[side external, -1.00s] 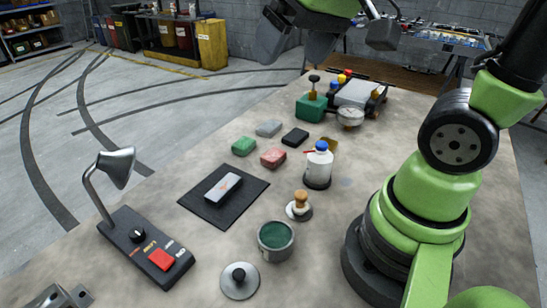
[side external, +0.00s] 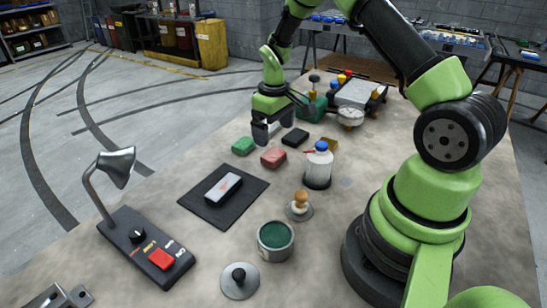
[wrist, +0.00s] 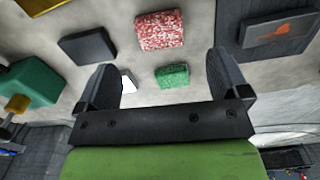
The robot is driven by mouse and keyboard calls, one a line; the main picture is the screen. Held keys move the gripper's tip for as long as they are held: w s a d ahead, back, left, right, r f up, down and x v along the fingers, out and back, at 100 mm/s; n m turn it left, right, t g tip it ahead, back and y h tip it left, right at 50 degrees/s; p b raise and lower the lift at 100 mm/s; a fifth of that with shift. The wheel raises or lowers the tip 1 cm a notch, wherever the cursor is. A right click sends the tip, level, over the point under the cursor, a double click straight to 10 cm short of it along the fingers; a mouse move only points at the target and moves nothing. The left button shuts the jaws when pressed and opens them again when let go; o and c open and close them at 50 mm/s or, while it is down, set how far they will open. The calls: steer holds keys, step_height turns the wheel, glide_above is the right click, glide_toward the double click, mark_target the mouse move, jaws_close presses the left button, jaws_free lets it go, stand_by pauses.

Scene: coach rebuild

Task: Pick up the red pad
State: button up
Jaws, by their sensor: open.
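The red pad (side external: 273,157) lies flat on the table in the side view, just in front of my gripper. In the wrist view the red pad (wrist: 160,30) looks speckled red and white and lies beyond the fingertips. My gripper (side external: 273,131) is open and empty above the table, over the spot of the grey pad, which it mostly hides. In the wrist view my gripper (wrist: 163,66) has its fingers wide apart, with the green pad (wrist: 172,76) showing between them. A pale corner of the grey pad (wrist: 128,82) shows beside the left finger.
A black pad (side external: 295,138) lies right of the red pad, and the green pad (side external: 243,146) lies left of it. A dark mat (side external: 205,211) bears a white-topped block (side external: 222,187) in front.

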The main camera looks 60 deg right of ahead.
mark_target(273, 154)
step_height(273, 154, down, 7)
steer(key=shift+w+f, duration=0.1)
stand_by(0.3)
steer(key=c, duration=1)
